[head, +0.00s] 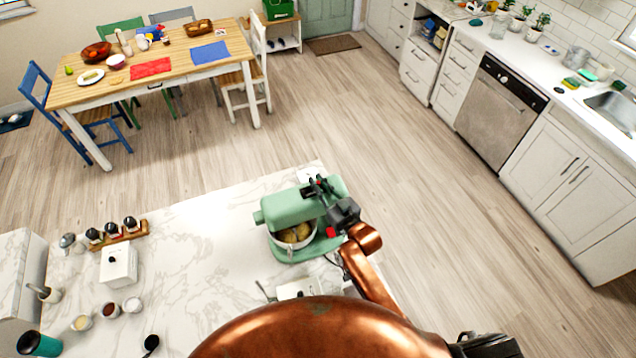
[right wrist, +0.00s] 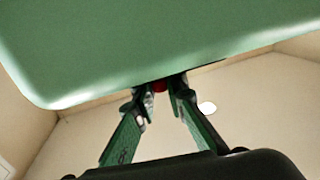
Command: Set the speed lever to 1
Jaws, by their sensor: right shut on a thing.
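The green stand mixer (head: 290,208) stands at the far right corner of the marble counter, with a bowl (head: 288,240) of yellowish contents under its head. My right gripper (head: 318,187) reaches to the side of the mixer's head from the right. My left gripper is not in view.
On the counter (head: 200,250) are a spice rack (head: 118,235), a white box (head: 118,265), small bowls (head: 110,310) and a teal cup (head: 38,344). A dining table (head: 150,75) and kitchen cabinets (head: 570,180) stand apart from it. The floor between is clear.

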